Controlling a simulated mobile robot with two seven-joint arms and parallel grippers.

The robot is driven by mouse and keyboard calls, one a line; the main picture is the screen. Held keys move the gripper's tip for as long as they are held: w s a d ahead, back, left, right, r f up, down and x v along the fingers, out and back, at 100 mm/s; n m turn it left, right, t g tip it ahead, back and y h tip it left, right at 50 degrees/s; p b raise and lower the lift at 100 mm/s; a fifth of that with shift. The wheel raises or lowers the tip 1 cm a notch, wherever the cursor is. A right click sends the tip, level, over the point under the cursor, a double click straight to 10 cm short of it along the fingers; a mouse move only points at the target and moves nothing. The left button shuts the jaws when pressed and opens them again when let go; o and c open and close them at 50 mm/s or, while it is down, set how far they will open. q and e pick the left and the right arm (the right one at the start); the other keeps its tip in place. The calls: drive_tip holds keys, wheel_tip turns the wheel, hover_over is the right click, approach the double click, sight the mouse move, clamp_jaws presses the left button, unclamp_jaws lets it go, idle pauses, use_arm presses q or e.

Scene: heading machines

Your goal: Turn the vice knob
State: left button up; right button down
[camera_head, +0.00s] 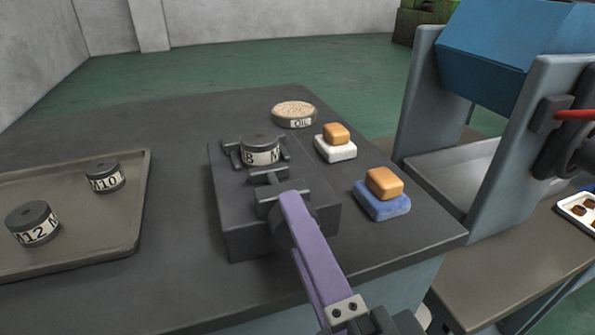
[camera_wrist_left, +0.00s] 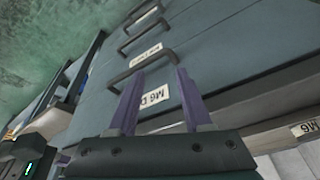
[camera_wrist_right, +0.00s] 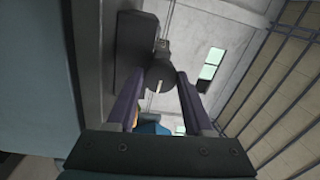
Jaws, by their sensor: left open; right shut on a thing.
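The grey vice (camera_head: 230,225) sits on the dark table top, with a die marked 8 (camera_head: 261,150) between its jaws. The round dark vice knob (camera_head: 279,234) is at its near end, partly hidden by a purple finger. My right gripper (camera_head: 287,212) is shut on the knob. In the right wrist view the knob (camera_wrist_right: 160,77), with a white mark, sits between the fingers. My left gripper (camera_wrist_left: 155,88) shows only in its wrist view, open and empty, in front of a drawer front (camera_wrist_left: 215,45) with dark handles and white labels.
A tray (camera_head: 95,257) at left holds dies marked M10 (camera_head: 105,177) and M12 (camera_head: 33,223). An oil tin (camera_head: 294,114) stands behind the vice. A blue machine (camera_head: 500,45) stands beyond.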

drive_tip(key=shift+c, duration=1.4)
unclamp_jaws()
drive_tip(key=v, duration=1)
